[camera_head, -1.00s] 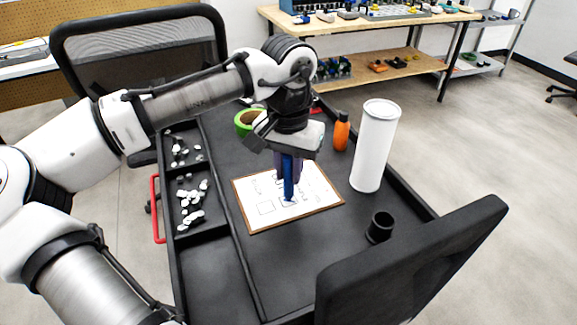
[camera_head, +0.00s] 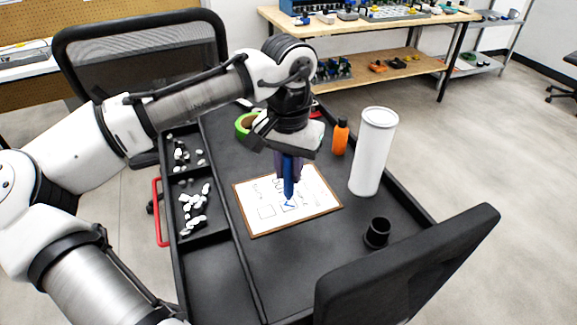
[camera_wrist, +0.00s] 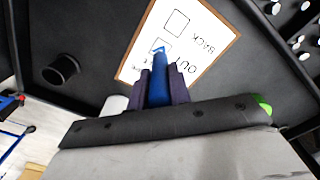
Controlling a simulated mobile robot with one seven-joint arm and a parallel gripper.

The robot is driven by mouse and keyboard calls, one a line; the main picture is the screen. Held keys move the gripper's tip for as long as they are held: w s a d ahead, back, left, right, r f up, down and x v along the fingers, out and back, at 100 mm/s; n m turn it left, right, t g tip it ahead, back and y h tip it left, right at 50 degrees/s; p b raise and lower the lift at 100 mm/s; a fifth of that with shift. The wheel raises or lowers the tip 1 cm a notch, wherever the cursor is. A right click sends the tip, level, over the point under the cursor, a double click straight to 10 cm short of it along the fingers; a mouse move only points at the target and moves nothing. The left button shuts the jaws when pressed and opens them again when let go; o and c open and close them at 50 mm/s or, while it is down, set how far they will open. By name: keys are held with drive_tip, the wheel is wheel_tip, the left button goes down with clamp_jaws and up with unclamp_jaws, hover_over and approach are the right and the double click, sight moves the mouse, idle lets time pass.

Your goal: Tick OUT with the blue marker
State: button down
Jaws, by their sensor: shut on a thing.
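My gripper (camera_head: 289,160) is shut on the blue marker (camera_head: 288,182), which points tip down over the board. In the wrist view the marker (camera_wrist: 159,82) stands between the purple fingers. The board with white paper (camera_head: 318,198) lies flat on the black cart top. A blue tick mark (camera_head: 289,204) shows in the right-hand box, just below the marker tip. The left-hand box (camera_head: 266,212) looks empty. In the wrist view the box labelled OUT (camera_wrist: 161,46) is at the marker tip, and the box labelled BACK (camera_wrist: 177,24) is empty. I cannot tell whether the tip touches the paper.
A white cylinder (camera_head: 372,155) and an orange bottle (camera_head: 340,139) stand right of the board. A black cup (camera_head: 378,232) is at the front right. A green ring (camera_head: 243,124) lies behind. Side trays (camera_head: 203,235) hold small pieces. A chair back (camera_head: 410,265) rises in front.

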drive_tip(key=shift+r+p, duration=2.4)
drive_tip(key=shift+r, duration=0.25)
